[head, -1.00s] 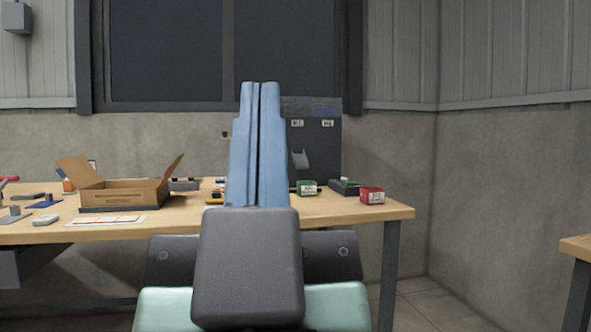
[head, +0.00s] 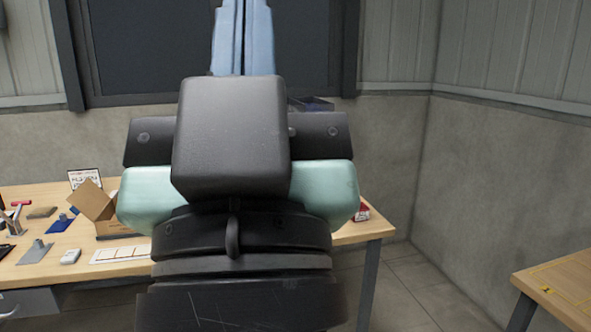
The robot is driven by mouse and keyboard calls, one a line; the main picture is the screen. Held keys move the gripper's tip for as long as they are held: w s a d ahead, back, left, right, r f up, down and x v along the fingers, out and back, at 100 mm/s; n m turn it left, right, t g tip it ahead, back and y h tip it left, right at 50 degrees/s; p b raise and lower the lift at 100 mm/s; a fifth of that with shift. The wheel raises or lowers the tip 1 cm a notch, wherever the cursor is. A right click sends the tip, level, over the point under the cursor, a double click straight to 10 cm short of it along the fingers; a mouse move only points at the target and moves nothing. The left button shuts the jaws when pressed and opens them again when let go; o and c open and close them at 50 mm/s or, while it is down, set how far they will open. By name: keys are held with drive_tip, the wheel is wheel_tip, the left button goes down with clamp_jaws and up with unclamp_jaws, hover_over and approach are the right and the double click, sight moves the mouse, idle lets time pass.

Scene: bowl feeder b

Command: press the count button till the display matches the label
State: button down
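My gripper (head: 243,38) points up in front of the dark window in the head view. Its two blue fingers lie side by side and look shut with nothing between them; the tips are cut off by the top edge. It is well above the workbench (head: 205,186). I cannot make out the count button, its display or the label. My arm hides the middle and right of the bench. A small white device (head: 70,257) lies near the bench's front edge at left; its details are too small to read.
A cardboard box (head: 97,203) stands on the bench, partly behind my arm. A white sheet (head: 118,254), a printed sign (head: 85,180) and several small tools are at left. A red box (head: 361,212) sits at the right end. A second table (head: 565,290) stands lower right; floor between is clear.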

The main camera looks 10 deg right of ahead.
wheel_tip(320, 180, up, 13)
drive_tip(key=p, duration=1)
